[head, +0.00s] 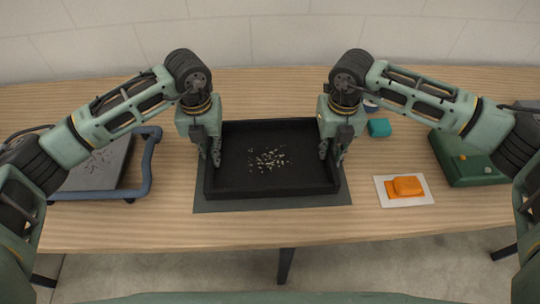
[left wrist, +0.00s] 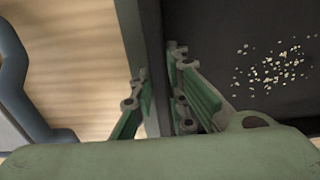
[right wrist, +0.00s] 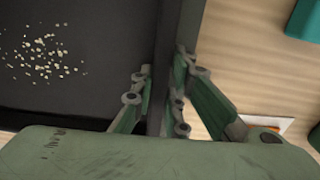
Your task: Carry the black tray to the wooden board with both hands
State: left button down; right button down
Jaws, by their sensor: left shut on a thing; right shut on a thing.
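The black tray (head: 237,186) is in the middle of the head view, over a dark mat (head: 270,204), with small pale bits inside. It looks level; I cannot tell whether it touches the mat. My left gripper (head: 214,158) is shut on its left wall, which runs between the fingers in the left wrist view (left wrist: 154,60). My right gripper (head: 331,155) is shut on its right wall, also between the fingers in the right wrist view (right wrist: 167,60). I cannot make out a wooden board separate from the wooden table (head: 265,87).
A grey platform with a blue-grey handle (head: 148,165) stands at the left. At the right are an orange object (head: 405,186) on a white card (head: 425,198), a teal block (head: 379,128) and a green case (head: 470,172). The table behind the tray is clear.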

pick_arm(q)
jog(key=shift+w+r, duration=0.1)
jog(key=shift+r, duration=0.05)
pick_arm(e)
jog(key=shift+w+r, duration=0.1)
jog(key=shift+r, duration=0.05)
